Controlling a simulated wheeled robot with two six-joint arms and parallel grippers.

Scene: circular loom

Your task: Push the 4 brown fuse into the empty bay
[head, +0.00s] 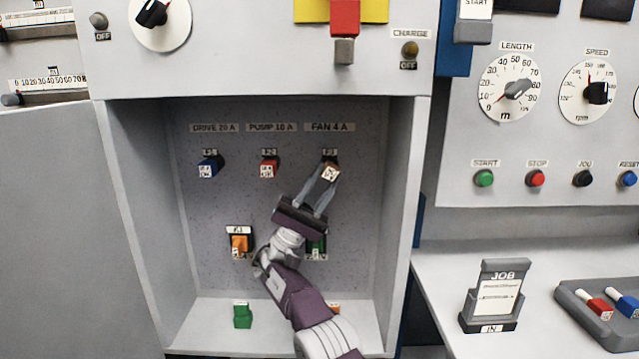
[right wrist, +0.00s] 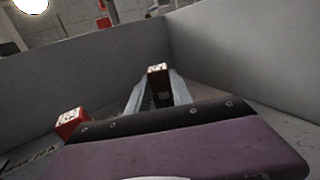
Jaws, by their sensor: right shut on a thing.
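The brown fuse (head: 331,171) is at the bay under the FAN 4 A label (head: 329,127), at the upper right of the cabinet's back panel. Its pale marked end faces out. My right gripper (head: 327,178) is shut on it, a finger on either side. The right wrist view also shows the brown fuse (right wrist: 158,70) between the two grey fingers. The fuse and fingers hide most of the bay, so I cannot tell how deep the fuse sits. My left gripper is not in view.
A blue fuse (head: 208,168) and a red fuse (head: 269,168) sit in the neighbouring bays. Below are an orange fuse (head: 239,243) and a green one (head: 317,244) partly behind my arm. Another green block (head: 242,316) stands on the cabinet floor. Side walls enclose the space.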

